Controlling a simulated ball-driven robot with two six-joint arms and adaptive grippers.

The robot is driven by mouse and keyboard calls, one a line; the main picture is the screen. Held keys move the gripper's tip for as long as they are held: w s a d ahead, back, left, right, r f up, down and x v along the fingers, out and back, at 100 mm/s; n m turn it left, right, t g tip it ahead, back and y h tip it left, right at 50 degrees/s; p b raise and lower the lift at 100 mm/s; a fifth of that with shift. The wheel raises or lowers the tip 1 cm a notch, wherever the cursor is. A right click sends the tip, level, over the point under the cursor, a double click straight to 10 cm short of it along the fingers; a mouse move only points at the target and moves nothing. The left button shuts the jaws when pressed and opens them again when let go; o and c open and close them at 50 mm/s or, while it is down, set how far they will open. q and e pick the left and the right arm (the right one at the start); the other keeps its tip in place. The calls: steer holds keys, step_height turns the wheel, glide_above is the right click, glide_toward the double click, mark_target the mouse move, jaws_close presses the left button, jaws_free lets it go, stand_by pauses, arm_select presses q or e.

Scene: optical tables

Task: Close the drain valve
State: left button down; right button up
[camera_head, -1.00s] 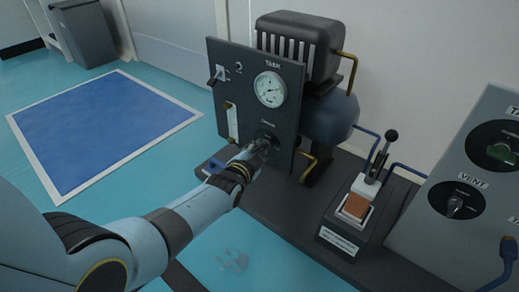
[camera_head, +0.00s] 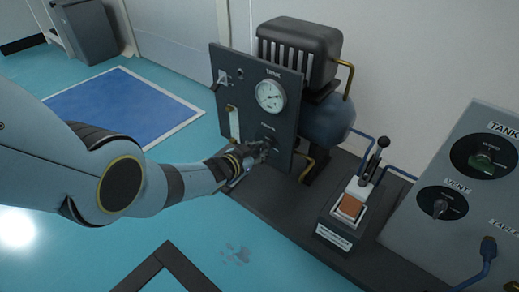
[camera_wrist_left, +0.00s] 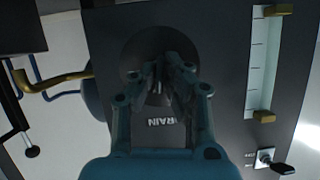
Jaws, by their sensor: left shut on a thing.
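The drain valve is a small dark knob (camera_wrist_left: 157,92) on a round dark plate (camera_wrist_left: 140,46), low on the upright grey panel (camera_head: 240,106). A label reading "RAIN", its first letter hidden, appears upside down beside it in the left wrist view. My left gripper (camera_head: 266,146) is at the knob, and in the left wrist view its fingers (camera_wrist_left: 158,72) are shut on it. The fingers hide most of the knob, so I cannot tell its exact angle. My right gripper is in neither view.
A gauge (camera_head: 270,95) and a toggle switch (camera_head: 221,81) sit higher on the panel. A brass pipe (camera_head: 307,163) runs beside it. A lever unit (camera_head: 350,208) and a console with vent knob (camera_head: 440,207) stand to the right.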

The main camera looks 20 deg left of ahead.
arm_select(q)
steer(key=shift+n+h, duration=0.3)
steer(key=shift+n, duration=0.2)
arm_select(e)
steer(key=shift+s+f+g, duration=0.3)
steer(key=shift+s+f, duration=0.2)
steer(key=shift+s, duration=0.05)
arm_select(q)
steer(key=c, duration=1.4)
jaws_free()
steer(key=shift+c, duration=0.2)
steer(key=shift+s, duration=0.1)
steer(key=shift+s+a+r, duration=0.1)
steer(key=shift+s+a, duration=0.2)
steer(key=shift+s, duration=0.35)
steer(key=v, duration=1)
steer(key=shift+r, duration=0.35)
steer(key=shift+s+a, duration=0.1)
steer(key=shift+s, duration=0.05)
